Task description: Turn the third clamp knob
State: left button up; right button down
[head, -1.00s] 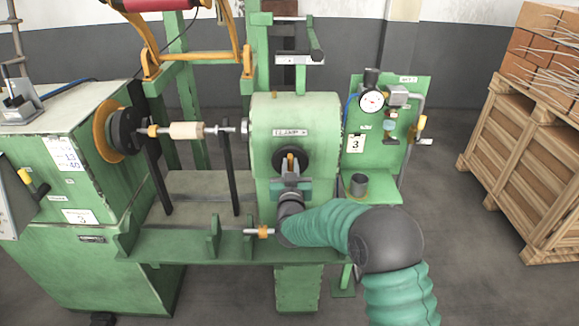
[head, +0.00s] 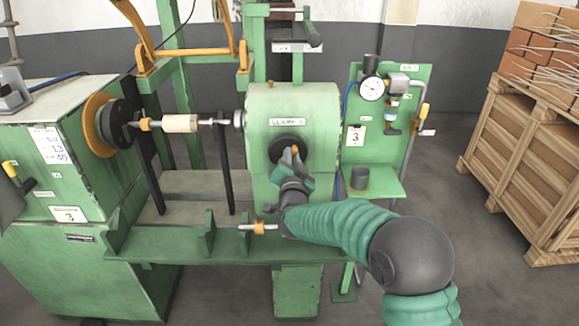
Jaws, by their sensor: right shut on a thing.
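The clamp knob (head: 281,145) is a black round disc with an orange grip bar, on the front of the green tailstock housing labelled CLAMP (head: 292,106). My right gripper (head: 293,156) is shut on the knob's orange bar, which it partly hides. The gripper is tilted, and my green-sleeved right arm reaches it from the lower right. A plate with the number 3 (head: 356,136) is on the panel right of the housing. My left gripper is not in view.
A shaft with a pale cylinder (head: 181,124) runs left of the housing to a black and orange disc (head: 104,122). A panel with a gauge (head: 372,88) and a grey cup (head: 359,178) stand close right of my gripper. Wooden crates (head: 530,170) stand far right.

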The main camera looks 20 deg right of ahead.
jog(key=shift+a+f+m+b, duration=0.1)
jog(key=shift+f+m+b, duration=0.6)
jog(key=shift+m+b, duration=3.35)
jog(key=shift+a+f+m+b, duration=0.1)
jog(key=shift+f+m+b, duration=0.55)
jog(key=shift+m+b, duration=3.45)
jog(key=shift+a+f+m+b, duration=0.1)
jog(key=shift+f+m+b, duration=0.6)
jog(key=shift+m+b, duration=3.35)
jog(key=shift+m, duration=0.3)
jog(key=c, duration=1.7)
grip_release()
jog(key=o, duration=0.3)
jog(key=shift+w, duration=0.1)
jog(key=shift+o, duration=0.2)
jog(key=shift+r, duration=0.25)
